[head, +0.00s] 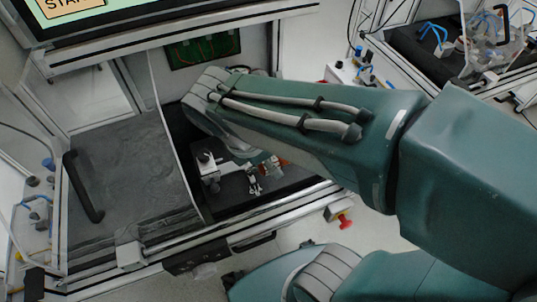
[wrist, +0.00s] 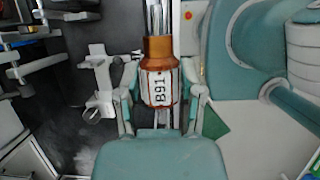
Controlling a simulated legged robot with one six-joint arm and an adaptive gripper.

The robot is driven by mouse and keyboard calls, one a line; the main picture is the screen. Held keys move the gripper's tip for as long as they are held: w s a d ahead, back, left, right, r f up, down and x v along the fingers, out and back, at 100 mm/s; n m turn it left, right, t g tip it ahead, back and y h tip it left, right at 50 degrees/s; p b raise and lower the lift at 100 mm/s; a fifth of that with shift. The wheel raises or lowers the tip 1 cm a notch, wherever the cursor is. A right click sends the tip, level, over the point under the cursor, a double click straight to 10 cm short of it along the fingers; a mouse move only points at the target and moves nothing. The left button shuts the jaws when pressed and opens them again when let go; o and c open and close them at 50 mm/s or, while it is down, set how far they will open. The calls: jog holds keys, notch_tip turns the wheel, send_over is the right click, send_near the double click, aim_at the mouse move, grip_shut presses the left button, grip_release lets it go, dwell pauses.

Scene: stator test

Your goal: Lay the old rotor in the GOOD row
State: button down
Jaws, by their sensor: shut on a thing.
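In the head view my gripper (head: 254,187) is low in the dark bay of the station, below my forearm. A small orange patch beside it may be the rotor, mostly hidden. I cannot make out a row marked GOOD in either view.
A light metal fixture (head: 208,170) stands in the bay left of my gripper; it also shows in the wrist view (wrist: 100,80). A grey panel with a black handle (head: 82,187) lies left of the bay. An aluminium rail (head: 240,232) runs along the front.

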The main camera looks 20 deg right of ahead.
jog(key=shift+r, duration=2.55)
jog(key=shift+w+f, duration=0.1)
